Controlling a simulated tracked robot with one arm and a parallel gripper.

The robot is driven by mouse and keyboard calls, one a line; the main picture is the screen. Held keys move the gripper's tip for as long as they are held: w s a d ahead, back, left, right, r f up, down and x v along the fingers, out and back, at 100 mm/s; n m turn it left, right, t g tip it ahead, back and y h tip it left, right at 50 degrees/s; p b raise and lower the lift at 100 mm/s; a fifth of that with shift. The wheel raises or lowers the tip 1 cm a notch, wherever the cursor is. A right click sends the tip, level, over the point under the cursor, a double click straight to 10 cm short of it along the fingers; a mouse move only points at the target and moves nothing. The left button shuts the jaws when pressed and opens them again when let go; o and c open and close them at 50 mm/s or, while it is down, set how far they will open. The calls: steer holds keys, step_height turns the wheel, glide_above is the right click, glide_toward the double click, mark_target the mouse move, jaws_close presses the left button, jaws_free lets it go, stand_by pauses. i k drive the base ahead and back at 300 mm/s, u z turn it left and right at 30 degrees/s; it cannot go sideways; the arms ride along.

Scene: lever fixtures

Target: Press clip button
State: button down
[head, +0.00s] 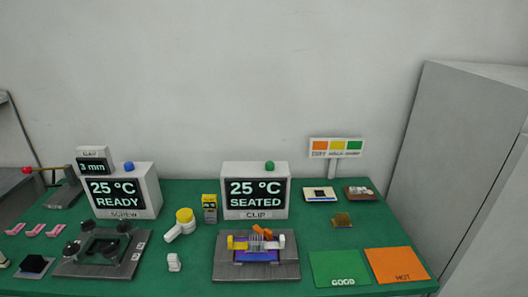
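The clip station box (282,204) is white with a dark screen reading "25 °C SEATED" and a "CLIP" label below. A green button (270,166) sits on its top, right of centre; I cannot tell whether it is pressed. In front of the box is the clip fixture (226,268), a grey plate. My gripper does not show, and nothing visible touches the button.
The screw station box (150,190) with a blue button (129,166) stands left, behind a dark fixture (70,268). A yellow-topped white tool (184,220) lies between stations. GOOD (340,268) and HOT (396,265) mats lie right. A sign (336,147) stands behind. Space above the clip box is clear.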

mark_target(270, 166)
steer(key=u, duration=0.65)
steer(key=i, duration=1.8)
steer(key=z, duration=0.75)
